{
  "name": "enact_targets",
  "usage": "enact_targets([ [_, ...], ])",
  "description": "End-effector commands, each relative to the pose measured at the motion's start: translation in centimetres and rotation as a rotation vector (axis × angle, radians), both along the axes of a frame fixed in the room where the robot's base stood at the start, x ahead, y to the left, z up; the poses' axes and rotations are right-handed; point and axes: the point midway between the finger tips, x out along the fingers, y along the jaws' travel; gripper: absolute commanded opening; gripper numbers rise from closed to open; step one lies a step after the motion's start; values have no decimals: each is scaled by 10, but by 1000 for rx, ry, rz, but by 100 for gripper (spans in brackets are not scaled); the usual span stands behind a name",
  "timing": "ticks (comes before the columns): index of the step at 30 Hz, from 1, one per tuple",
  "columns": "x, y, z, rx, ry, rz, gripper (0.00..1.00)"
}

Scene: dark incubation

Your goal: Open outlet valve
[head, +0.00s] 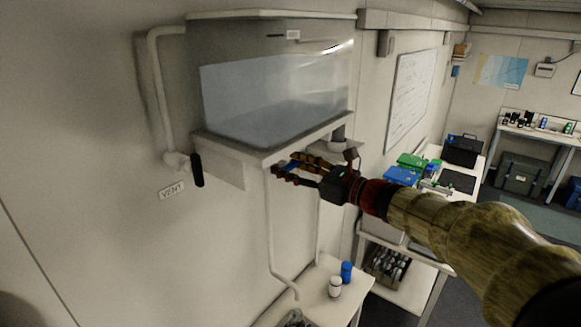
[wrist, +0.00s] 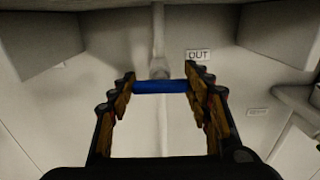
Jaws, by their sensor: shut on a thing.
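The outlet valve's blue handle (wrist: 160,86) lies across between my fingertips in the wrist view, just in front of a pale vertical pipe (wrist: 159,40). It looks crosswise to that pipe. A label reading OUT (wrist: 198,55) is on the wall beside it. My gripper (wrist: 161,84) is shut on the handle, one finger at each end. In the head view my gripper (head: 287,166) is under the front right of the clear tank (head: 275,95). The fingers hide most of the handle there, and the valve body cannot be made out.
A vent valve with a black handle (head: 197,170) and a VENT label (head: 171,190) is on the wall at left. The tank's shelf (head: 222,148) is close above my gripper. A blue bottle (head: 346,271) and a white bottle (head: 335,287) stand on the low table (head: 318,304).

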Motion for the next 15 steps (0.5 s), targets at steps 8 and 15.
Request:
enact_targets([
  [8,0,0,0,-2,-2,-1,24],
  [15,0,0,-3,-34,-46,-1,24],
])
